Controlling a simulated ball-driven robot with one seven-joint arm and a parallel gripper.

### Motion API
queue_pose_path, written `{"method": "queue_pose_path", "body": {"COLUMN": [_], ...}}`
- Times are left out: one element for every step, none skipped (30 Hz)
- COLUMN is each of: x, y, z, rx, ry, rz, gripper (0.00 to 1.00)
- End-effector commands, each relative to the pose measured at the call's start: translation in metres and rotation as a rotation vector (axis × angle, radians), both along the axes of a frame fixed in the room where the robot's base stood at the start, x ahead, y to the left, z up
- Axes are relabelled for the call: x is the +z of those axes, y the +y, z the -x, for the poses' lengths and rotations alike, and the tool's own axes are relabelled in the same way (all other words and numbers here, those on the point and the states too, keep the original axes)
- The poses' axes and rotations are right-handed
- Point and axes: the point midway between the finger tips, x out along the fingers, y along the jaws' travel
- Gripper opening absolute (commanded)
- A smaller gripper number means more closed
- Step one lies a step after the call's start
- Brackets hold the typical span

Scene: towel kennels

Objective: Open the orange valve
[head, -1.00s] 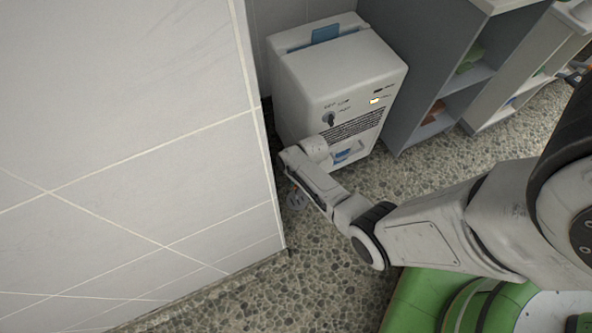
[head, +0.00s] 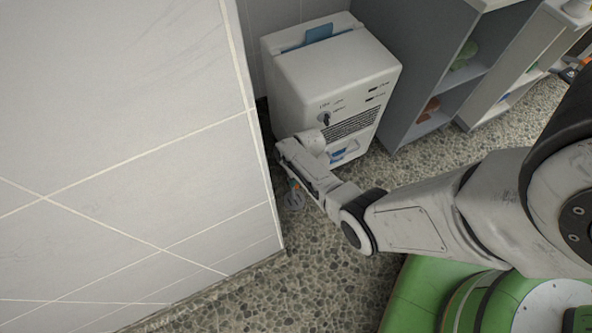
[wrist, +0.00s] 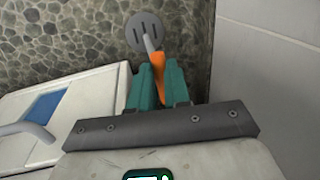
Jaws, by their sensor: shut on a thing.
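In the head view my gripper (head: 294,186) is low by the wall corner, and only a speck of orange shows there. The far side of the valve is hidden.
A white machine (head: 335,70) with a dark knob and a blue top slot stands just beyond my wrist. A pale tiled wall (head: 130,150) is close on the left. Grey shelves (head: 430,60) stand at the right. Pebbled floor (head: 310,275) lies open in front.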

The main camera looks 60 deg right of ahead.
Motion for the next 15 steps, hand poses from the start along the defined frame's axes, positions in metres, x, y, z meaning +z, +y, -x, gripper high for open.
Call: {"method": "queue_pose_path", "body": {"x": [-0.0007, -0.0007, -0.0007, -0.0007, -0.0007, -0.0007, -0.0007, -0.0007, -0.0007, -0.0007, -0.0006, -0.0006, -0.0005, -0.0005, -0.0005], "y": [0.0009, 0.0009, 0.0009, 0.0009, 0.0009, 0.0009, 0.0009, 0.0009, 0.0009, 0.0008, 0.0008, 0.0008, 0.0007, 0.0006, 0.0005], "z": [0.0005, 0.0005, 0.0006, 0.0005, 0.0006, 0.0006, 0.0006, 0.0006, 0.0006, 0.0006, 0.0007, 0.0006, 0.0005, 0.0004, 0.0004], "rx": [0.004, 0.004, 0.004, 0.004, 0.004, 0.004, 0.004, 0.004, 0.004, 0.004, 0.003, 0.003, 0.002, 0.002, 0.002], "ry": [0.002, 0.002, 0.002, 0.002, 0.002, 0.002, 0.002, 0.002, 0.002, 0.002, 0.002, 0.002, 0.002, 0.002, 0.002], "rz": [-0.001, -0.001, -0.001, -0.001, -0.001, -0.001, -0.001, -0.001, -0.001, -0.001, 0.000, 0.000, 0.000, 0.000, 0.000], "gripper": [0.00, 0.00, 0.00, 0.00, 0.00, 0.00, 0.00, 0.00, 0.20, 0.23, 0.26, 0.29, 0.32, 0.35, 0.39]}}
